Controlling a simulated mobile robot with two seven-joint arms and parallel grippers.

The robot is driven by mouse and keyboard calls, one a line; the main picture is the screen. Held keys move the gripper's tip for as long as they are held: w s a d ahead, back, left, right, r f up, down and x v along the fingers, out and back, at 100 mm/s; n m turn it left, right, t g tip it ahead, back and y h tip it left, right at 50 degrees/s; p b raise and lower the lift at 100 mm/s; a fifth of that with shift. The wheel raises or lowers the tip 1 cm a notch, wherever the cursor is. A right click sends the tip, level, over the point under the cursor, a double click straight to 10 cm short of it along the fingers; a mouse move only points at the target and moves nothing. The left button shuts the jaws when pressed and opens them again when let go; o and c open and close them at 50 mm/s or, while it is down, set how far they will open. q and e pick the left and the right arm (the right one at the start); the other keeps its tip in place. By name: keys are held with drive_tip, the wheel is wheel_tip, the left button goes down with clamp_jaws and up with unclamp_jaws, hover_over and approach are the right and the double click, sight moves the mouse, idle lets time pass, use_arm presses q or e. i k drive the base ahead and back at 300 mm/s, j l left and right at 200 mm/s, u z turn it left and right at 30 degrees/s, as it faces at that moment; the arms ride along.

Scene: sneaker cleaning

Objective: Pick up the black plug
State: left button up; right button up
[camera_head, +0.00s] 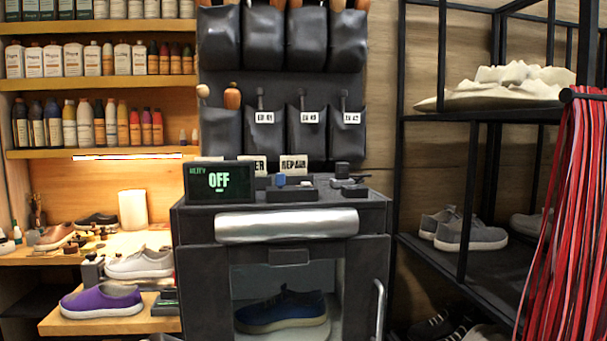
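On top of the dark grey machine (205,222) lie several small dark parts. A small black block (342,170), possibly the black plug, stands upright toward the right of the top. It sits by a flat black piece with what looks like a short cord, too small to tell clearly. A small blue piece (281,180) stands on or behind a black strip-like block (292,194) left of it. Neither of my grippers is in view.
A blue sneaker (282,311) sits inside the machine. A purple sneaker (102,301) rests on the left shelf. A black rack (465,265) and red laces (573,200) are on the right.

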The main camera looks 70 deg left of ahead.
sight(343, 169)
drive_tip(key=u, duration=2.05)
